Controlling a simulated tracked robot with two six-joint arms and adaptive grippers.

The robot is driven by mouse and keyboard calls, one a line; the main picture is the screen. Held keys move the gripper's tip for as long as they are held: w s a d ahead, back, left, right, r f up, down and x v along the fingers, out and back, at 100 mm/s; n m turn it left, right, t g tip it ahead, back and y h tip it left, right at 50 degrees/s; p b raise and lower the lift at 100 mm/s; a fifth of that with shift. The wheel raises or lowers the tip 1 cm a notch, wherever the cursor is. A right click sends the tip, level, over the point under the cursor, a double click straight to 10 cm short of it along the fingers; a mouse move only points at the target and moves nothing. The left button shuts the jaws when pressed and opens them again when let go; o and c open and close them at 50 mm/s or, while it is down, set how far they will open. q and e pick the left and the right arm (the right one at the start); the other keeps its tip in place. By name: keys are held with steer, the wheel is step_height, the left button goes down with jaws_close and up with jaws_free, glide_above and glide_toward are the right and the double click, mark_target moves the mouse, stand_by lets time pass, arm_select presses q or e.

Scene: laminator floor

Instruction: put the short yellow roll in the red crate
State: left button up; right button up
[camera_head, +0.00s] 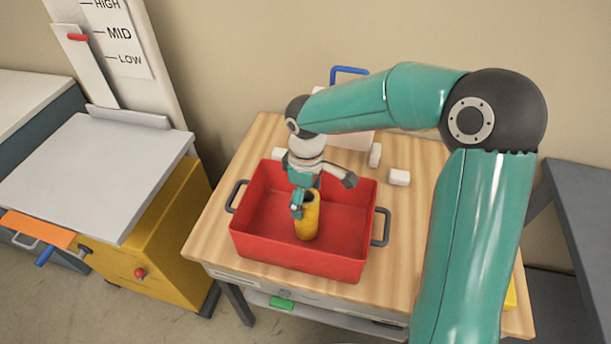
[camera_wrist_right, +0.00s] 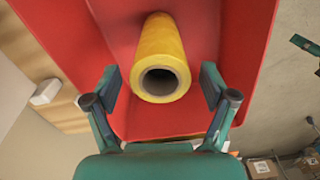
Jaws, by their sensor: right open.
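The short yellow roll (camera_head: 308,218) stands upright inside the red crate (camera_head: 262,246), near its middle. In the right wrist view the yellow roll (camera_wrist_right: 160,42) shows its open grey end, with the red crate (camera_wrist_right: 245,50) around it. My right gripper (camera_head: 301,200) is over the crate at the roll's top. Its two fingers (camera_wrist_right: 160,88) are spread on either side of the roll, with gaps between them and it. My left gripper is in neither view.
The crate sits on a wooden table (camera_head: 215,222) and has dark handles at both ends. Small white blocks (camera_head: 399,177) lie behind and beside it. A machine with a grey plate (camera_head: 95,170) and a lever stands at the left. A dark surface (camera_head: 590,215) is at the right.

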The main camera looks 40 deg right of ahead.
step_height(320, 180, up, 9)
steer(key=shift+f, duration=0.2)
stand_by(0.5)
